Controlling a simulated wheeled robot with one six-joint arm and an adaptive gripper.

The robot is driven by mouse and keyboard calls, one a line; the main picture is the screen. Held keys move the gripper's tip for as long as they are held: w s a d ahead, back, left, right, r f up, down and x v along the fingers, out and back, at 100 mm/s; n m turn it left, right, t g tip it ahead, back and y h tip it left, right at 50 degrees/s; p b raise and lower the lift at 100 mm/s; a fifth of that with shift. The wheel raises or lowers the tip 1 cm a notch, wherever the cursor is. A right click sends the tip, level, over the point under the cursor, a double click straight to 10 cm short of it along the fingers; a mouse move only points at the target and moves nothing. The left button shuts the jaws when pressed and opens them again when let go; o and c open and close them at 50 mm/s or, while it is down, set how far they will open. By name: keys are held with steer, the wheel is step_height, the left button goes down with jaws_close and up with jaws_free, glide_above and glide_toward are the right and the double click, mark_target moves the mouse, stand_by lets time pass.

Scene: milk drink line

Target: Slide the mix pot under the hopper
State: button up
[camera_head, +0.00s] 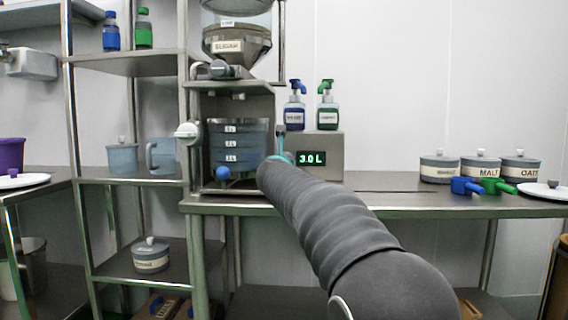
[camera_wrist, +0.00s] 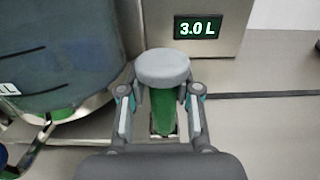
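The mix pot appears to be the blue-grey see-through vessel (camera_head: 239,139) with several white level labels, in the metal frame below the sugar hopper (camera_head: 237,48). Its curved side fills the left of the wrist view (camera_wrist: 55,45). I cannot tell whether it is centred under the outlet. My gripper (camera_wrist: 160,98) is to the right of the pot, in front of the grey box with the 3.0 L display (camera_head: 310,159). Its fingers stand apart on either side of a green stem (camera_wrist: 163,112) with a round grey cap (camera_wrist: 162,67). Gaps show beside the stem.
A blue ball (camera_head: 222,173) is at the pot's lower front, and a white knob (camera_head: 187,132) is on the frame's left. Two pump bottles (camera_head: 295,112) (camera_head: 327,112) stand behind the display box. Lidded pots (camera_head: 439,169) and scoops (camera_head: 466,186) stand right. The counter (camera_head: 385,205) between is clear.

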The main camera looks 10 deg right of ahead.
steer(key=shift+o, duration=1.1)
steer(key=shift+a, duration=0.2)
steer(key=shift+d, duration=0.1)
steer(key=shift+s, duration=0.1)
steer(key=v, duration=1.2)
